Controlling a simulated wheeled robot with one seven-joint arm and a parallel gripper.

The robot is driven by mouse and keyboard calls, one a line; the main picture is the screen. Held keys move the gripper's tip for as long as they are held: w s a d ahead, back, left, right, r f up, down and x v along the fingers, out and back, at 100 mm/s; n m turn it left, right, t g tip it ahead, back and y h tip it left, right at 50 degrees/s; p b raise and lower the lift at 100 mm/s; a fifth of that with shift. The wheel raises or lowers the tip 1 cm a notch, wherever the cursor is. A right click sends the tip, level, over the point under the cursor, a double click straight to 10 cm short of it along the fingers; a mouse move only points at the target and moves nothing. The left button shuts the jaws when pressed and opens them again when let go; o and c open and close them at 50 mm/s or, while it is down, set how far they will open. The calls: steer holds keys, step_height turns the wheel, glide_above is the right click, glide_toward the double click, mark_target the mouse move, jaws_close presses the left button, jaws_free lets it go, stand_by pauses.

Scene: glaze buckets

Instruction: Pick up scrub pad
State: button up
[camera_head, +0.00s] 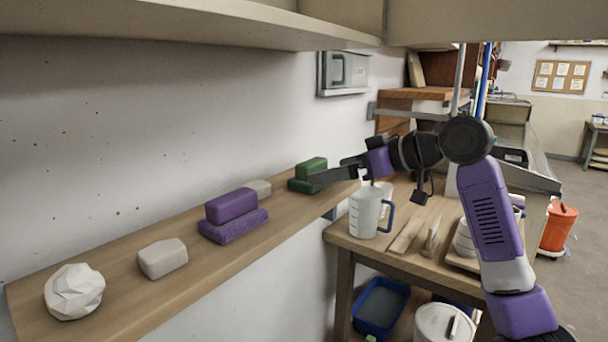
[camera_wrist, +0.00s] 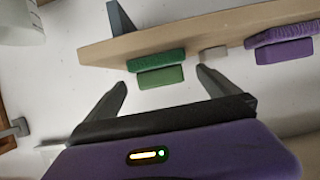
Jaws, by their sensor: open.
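A green scrub pad (camera_head: 307,185), dark below with a lighter green block (camera_head: 311,167) on top, sits near the far end of the wooden wall shelf. In the wrist view the dark green layer (camera_wrist: 157,59) and the lighter block (camera_wrist: 160,77) appear between and beyond my fingertips. A similar purple pad (camera_head: 234,226) with a smooth purple block (camera_head: 231,205) on it lies nearer on the shelf. My gripper (camera_head: 333,173) is open and empty, reaching in from the right beside the green pair. One finger partly overlaps the green pad in the head view.
The wooden shelf (camera_head: 120,296) also holds a small grey block (camera_head: 259,188), a pale block (camera_head: 163,258) and a white faceted lump (camera_head: 74,291). A wall stands behind it and an upper shelf overhangs. A jug (camera_head: 365,212) stands on the workbench below my arm.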

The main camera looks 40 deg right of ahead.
steer(key=x, duration=0.7)
steer(key=shift+w+p, duration=0.2)
steer(key=shift+p, duration=0.2)
steer(key=c, duration=1.1)
